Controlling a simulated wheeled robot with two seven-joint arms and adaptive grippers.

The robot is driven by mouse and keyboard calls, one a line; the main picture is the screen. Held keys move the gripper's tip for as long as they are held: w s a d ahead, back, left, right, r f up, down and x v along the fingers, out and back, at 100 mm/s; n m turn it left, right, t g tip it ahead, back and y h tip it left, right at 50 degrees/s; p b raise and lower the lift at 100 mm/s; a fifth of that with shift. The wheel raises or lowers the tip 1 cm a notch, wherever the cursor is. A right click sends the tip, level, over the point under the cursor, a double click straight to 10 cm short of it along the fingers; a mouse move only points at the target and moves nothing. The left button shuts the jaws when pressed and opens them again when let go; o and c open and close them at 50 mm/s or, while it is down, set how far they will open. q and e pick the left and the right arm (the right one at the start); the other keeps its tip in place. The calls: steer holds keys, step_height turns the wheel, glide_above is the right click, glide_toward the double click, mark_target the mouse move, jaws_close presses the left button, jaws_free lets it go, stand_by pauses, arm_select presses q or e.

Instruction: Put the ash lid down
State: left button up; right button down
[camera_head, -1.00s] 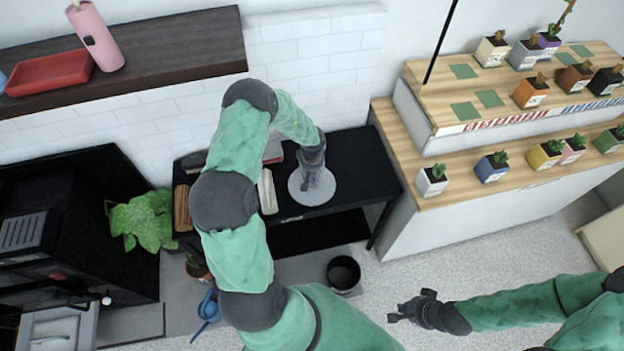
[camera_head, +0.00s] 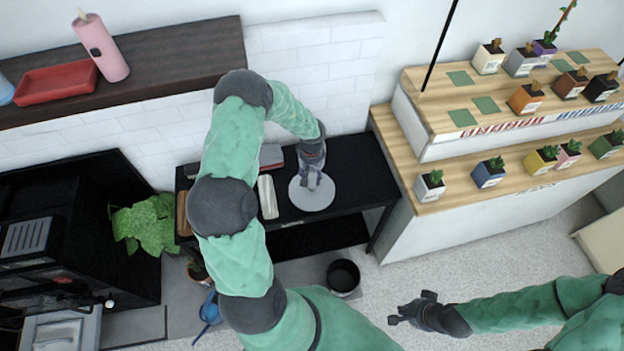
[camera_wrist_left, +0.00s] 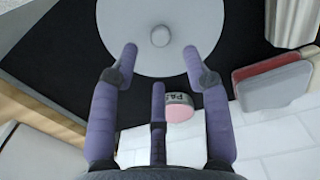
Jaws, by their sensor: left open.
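The ash lid (camera_head: 312,201) is a light grey disc lying on the black table (camera_head: 355,165). In the left wrist view the lid (camera_wrist_left: 190,55) shows a small round knob at its middle. My left gripper (camera_head: 312,178) is above the lid in the head view. In the left wrist view its fingers (camera_wrist_left: 160,60) are spread apart at the lid's near edge, with nothing between them, and the knob lies beyond the fingertips. My right gripper (camera_head: 398,314) is far from the lid, over the floor at the lower right; its finger opening is too small to tell.
A pale bar (camera_head: 267,197) and a red-and-grey block (camera_head: 271,156) lie left of the lid. A small pink pot (camera_wrist_left: 179,108) shows below the lid in the wrist view. A wooden counter (camera_head: 395,150) with potted plants stands to the right. A black bin (camera_head: 343,276) is on the floor.

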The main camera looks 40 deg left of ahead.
arm_select(q)
step_height(320, 180, up, 6)
steer(key=f+p, duration=0.1)
steer(key=p, duration=0.1)
steer(key=m+y, duration=0.2)
glide_toward(312, 186)
steer(key=s+f, duration=0.2)
steer(key=s, duration=0.1)
steer(key=s+d+f+m+t, duration=0.2)
steer(key=d+f+m, duration=0.15)
steer(key=d, duration=0.65)
steer(key=s+d+m+h, duration=0.1)
steer(key=s+d+h, duration=0.2)
steer(key=s+d, duration=0.3)
steer(key=s+d+f+m+g+h, duration=0.1)
steer(key=s+d+h, duration=0.2)
steer(key=s+d, duration=0.3)
steer(key=d, duration=0.5)
steer(key=shift+s+g, duration=0.15)
steer(key=shift+g, duration=0.15)
steer(key=shift+b, duration=0.3)
